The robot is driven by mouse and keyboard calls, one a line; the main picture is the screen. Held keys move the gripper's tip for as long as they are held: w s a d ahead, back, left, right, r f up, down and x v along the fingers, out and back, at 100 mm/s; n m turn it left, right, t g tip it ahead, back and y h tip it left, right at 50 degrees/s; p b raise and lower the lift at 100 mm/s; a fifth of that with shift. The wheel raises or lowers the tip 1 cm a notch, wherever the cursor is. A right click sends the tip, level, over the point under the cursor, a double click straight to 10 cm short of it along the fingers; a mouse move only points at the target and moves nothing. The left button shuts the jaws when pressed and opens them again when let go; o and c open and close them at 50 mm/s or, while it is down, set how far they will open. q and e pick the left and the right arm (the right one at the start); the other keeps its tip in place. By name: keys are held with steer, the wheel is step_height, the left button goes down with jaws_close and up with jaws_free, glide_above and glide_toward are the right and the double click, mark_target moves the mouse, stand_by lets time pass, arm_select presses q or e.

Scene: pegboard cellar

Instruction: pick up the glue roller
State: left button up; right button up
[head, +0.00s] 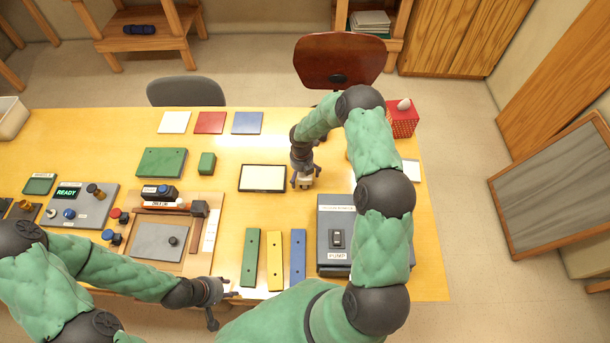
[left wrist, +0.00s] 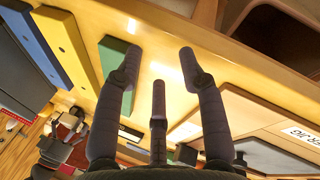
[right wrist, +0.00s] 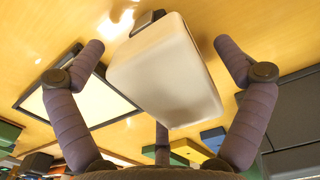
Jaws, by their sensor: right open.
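A cream-white block-shaped thing (right wrist: 168,75) with a dark end piece, which may be the glue roller, is on the table in the right wrist view. My right gripper (right wrist: 160,60) is open, with its fingers apart on either side of it. In the head view the right gripper (head: 303,182) points down, and a small pale part of the thing (head: 306,183) shows between its fingers. Whether any finger touches it I cannot tell. My left gripper (head: 222,303) is open and empty near the table's front edge; its spread fingers also show in the left wrist view (left wrist: 158,65).
A black-framed white panel (head: 262,178) lies left of the right gripper. A grey pump box (head: 337,218) stands in front. Green (head: 250,257), yellow (head: 274,261) and blue (head: 298,257) strips lie near the front edge. A red box (head: 402,122) stands at the back right.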

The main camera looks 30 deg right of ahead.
steer(key=c, duration=1.4)
steer(key=shift+o, duration=0.2)
arm_select(q)
steer(key=shift+r, duration=0.1)
steer(key=shift+r+p, duration=0.3)
steer(key=shift+p, duration=0.05)
arm_select(e)
steer(key=shift+r, duration=0.45)
arm_select(q)
steer(key=shift+r+p, duration=0.65)
arm_select(e)
step_height(320, 180, up, 2)
steer(key=shift+r, duration=0.1)
arm_select(q)
step_height(320, 180, up, 3)
steer(key=p, duration=0.2)
steer(key=shift+f+p, duration=0.15)
steer(key=shift+p, duration=0.2)
arm_select(e)
steer(key=shift+w+a+r, duration=1.05)
steer(key=shift+a+r, duration=0.6)
steer(key=shift+a, duration=0.45)
steer(key=shift+w+a+r, duration=1.1)
steer(key=shift+a+r, duration=0.5)
steer(key=shift+a, duration=0.45)
steer(key=shift+w+a+r, duration=1.05)
steer(key=shift+a+r, duration=0.6)
steer(key=shift+a, duration=0.45)
